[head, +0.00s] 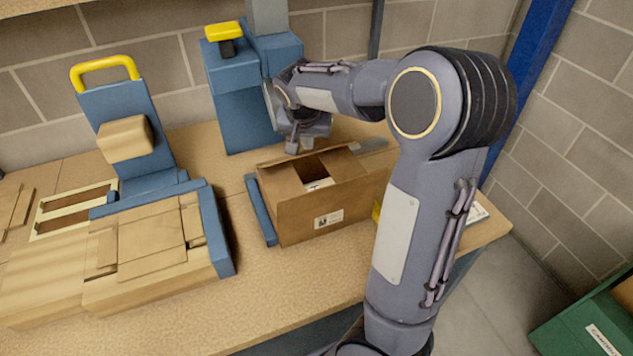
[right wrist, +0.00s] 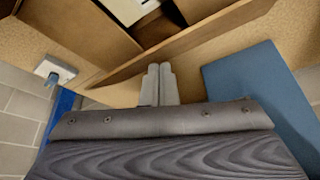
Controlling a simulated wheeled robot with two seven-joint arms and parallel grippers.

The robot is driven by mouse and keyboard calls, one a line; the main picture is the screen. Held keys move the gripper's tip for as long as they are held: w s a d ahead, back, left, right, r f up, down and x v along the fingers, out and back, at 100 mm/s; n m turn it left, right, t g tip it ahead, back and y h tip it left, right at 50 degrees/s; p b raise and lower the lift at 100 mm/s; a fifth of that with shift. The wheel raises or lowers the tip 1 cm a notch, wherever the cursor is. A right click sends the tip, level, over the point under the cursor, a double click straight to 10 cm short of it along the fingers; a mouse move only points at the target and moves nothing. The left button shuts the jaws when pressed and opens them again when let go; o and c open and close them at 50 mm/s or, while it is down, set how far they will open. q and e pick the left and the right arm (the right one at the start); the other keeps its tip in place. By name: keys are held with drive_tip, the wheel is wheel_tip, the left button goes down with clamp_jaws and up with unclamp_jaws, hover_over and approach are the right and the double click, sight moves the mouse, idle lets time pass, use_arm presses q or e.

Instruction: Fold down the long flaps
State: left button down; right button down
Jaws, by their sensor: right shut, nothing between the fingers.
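An open cardboard box (head: 297,222) stands on the bench, with a white label on its near side. Its short flaps lie inward over the ends, and a gap between them shows a white item (head: 319,184) inside. The far long flap (right wrist: 185,42) is raised in the right wrist view. I cannot tell clearly how the near long flap lies. My right gripper (head: 306,146) is at the far side of the box, shut and empty. In the right wrist view its fingertips (right wrist: 160,68) are close to the outer side of the far flap; contact is unclear. My left gripper is out of view.
A blue bar (head: 261,211) lies along the box's left side. A blue post with a yellow top (head: 224,32) stands behind. Stacked flat cardboard (head: 150,246) and a blue stand with a yellow handle (head: 105,72) are at left. A green crate (head: 575,325) is at lower right.

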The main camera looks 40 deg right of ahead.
drive_tip(key=shift+f+b, duration=0.65)
drive_tip(key=shift+f, duration=0.2)
drive_tip(key=shift+r, duration=0.1)
wheel_tip(320, 180, up, 6)
drive_tip(key=p, duration=0.4)
drive_tip(key=shift+p, duration=0.35)
drive_tip(key=b, duration=0.2)
drive_tip(key=r+b, duration=0.1)
drive_tip(key=b, duration=0.2)
drive_tip(key=shift+s+a+b, duration=0.1)
drive_tip(key=shift+s+b, duration=0.15)
drive_tip(key=shift+b, duration=0.1)
wheel_tip(320, 180, down, 6)
drive_tip(key=b, duration=0.5)
drive_tip(key=shift+f, duration=0.15)
idle(1.3)
